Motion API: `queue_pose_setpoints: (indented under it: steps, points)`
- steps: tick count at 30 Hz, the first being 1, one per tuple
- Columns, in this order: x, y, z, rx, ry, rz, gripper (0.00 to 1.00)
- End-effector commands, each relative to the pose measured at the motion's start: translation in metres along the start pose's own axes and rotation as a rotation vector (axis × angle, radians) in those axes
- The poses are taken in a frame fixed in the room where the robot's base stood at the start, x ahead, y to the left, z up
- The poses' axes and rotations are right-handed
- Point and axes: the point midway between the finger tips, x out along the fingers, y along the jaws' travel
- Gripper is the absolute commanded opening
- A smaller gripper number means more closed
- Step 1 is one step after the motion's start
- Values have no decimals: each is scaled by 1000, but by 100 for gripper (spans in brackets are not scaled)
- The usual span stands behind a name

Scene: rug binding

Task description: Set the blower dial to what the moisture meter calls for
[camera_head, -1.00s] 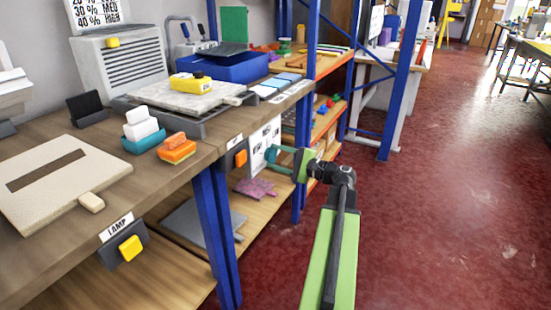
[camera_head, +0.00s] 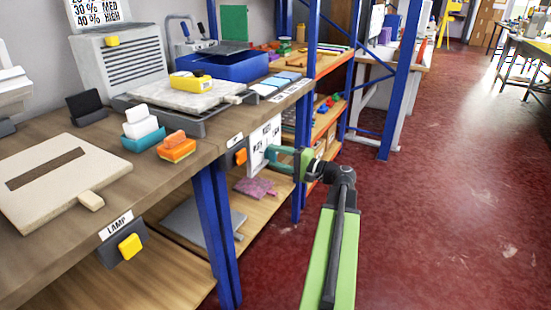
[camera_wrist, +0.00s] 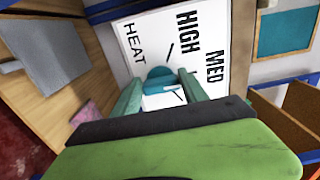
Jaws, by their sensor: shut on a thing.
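The blower dial is a white plate (camera_head: 257,150) on the bench's right end, marked HEAT, HIGH and MED in the wrist view (camera_wrist: 205,75). A teal knob (camera_wrist: 160,77) stands out from it. My gripper (camera_wrist: 161,90) is shut on this knob, with one finger on each side. Dark lines show on the plate near the knob, but I cannot tell which setting it points to. The yellow moisture meter (camera_head: 190,81) lies on a pale slab on the bench; its reading is too small to read. A wall chart (camera_head: 98,12) shows 30 % MED and 40 % HIGH.
A LAMP switch with a yellow knob (camera_head: 130,247) and an orange switch (camera_head: 240,156) sit on the bench front. A blue post (camera_head: 215,230) stands left of my arm. A lower shelf (camera_head: 265,195) holds a pink piece. The red floor (camera_head: 450,200) to the right is clear.

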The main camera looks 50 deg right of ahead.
Motion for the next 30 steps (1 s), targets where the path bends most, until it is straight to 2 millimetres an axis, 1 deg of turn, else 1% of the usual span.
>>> queue_pose_setpoints:
  steps: [9,10,14,22,24,26,29,30]
  points:
    - [-1,2,1,-1,-2,5,10]
    - [-1,2,1,-1,-2,5,55]
    - [0,1,1,0,-2,3,72]
    - [0,0,1,0,-1,1,73]
    - [-2,0,0,0,0,1,73]
    - [-9,0,0,0,0,1,73]
    - [-28,0,0,0,3,1,73]
    - [-38,0,0,0,2,1,73]
